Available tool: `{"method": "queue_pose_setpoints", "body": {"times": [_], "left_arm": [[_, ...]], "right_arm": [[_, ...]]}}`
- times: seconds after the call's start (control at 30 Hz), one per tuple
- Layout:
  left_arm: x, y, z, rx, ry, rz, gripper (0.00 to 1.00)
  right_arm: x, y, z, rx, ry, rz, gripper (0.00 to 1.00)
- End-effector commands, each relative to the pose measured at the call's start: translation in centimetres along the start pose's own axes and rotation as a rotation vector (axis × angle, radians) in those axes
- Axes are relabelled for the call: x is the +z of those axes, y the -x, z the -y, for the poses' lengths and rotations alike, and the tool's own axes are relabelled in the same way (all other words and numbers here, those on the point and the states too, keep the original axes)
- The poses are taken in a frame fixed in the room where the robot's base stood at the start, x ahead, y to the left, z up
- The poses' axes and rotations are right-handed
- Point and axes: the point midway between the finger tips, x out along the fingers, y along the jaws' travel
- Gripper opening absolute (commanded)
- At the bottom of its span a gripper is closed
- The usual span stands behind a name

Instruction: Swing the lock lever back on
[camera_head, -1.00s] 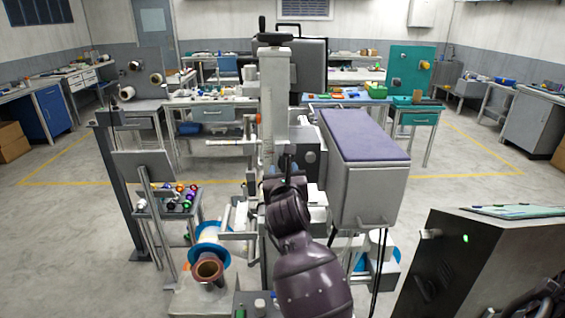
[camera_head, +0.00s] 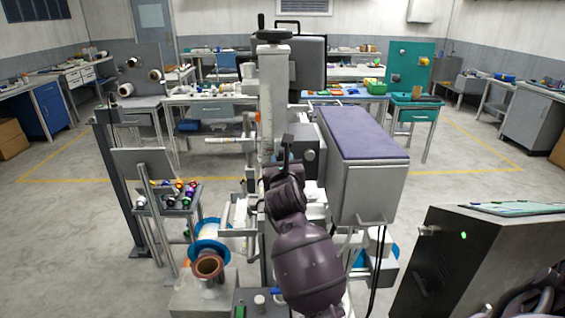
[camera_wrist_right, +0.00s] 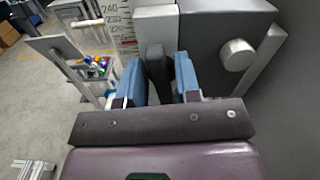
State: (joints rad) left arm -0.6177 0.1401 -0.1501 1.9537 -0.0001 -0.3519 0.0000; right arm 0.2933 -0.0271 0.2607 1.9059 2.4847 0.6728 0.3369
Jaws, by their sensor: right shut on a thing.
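The lock lever (camera_wrist_right: 158,72) is a dark grey upright bar beneath a light grey block on the machine's column. It lies between the blue finger pads of my right gripper (camera_wrist_right: 160,82), which is shut on it. In the head view my right gripper (camera_head: 287,163) is in front of the column, left of the round knob (camera_head: 309,155). The lever's lower part is hidden by the gripper. My left gripper is not in view.
The grey column (camera_head: 273,90) with a scale stands behind the gripper. A large grey box with a purple top (camera_head: 362,135) is close on the right. A blue-rimmed reel (camera_head: 209,253) stands low on the left. A dark cabinet (camera_head: 465,265) is at the lower right.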

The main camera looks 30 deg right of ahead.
Motion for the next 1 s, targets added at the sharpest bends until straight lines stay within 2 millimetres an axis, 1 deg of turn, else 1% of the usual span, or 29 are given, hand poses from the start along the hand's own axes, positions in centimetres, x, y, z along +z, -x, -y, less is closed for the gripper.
{"method": "queue_pose_setpoints", "body": {"times": [0.23,0.53,0.57,0.6,0.63,0.87,1.0], "left_arm": [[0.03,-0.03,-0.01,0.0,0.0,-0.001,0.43],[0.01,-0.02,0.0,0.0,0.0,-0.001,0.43],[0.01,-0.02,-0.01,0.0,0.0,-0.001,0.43],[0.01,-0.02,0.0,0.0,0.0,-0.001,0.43],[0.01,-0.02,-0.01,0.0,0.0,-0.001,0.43],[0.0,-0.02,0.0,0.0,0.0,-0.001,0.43],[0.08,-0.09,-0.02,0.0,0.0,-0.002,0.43]], "right_arm": [[-0.02,0.0,0.14,0.0,-0.118,-0.001,0.07],[0.01,-0.01,0.15,0.001,-0.132,-0.001,0.07],[0.01,-0.01,0.15,0.001,-0.132,-0.001,0.34],[0.01,-0.01,0.15,0.001,-0.132,-0.001,0.4],[0.01,-0.01,0.15,0.001,-0.132,0.0,0.43],[0.02,0.01,0.15,0.001,-0.131,0.0,0.43],[-0.05,0.59,0.11,0.001,-0.13,-0.001,0.43]]}}
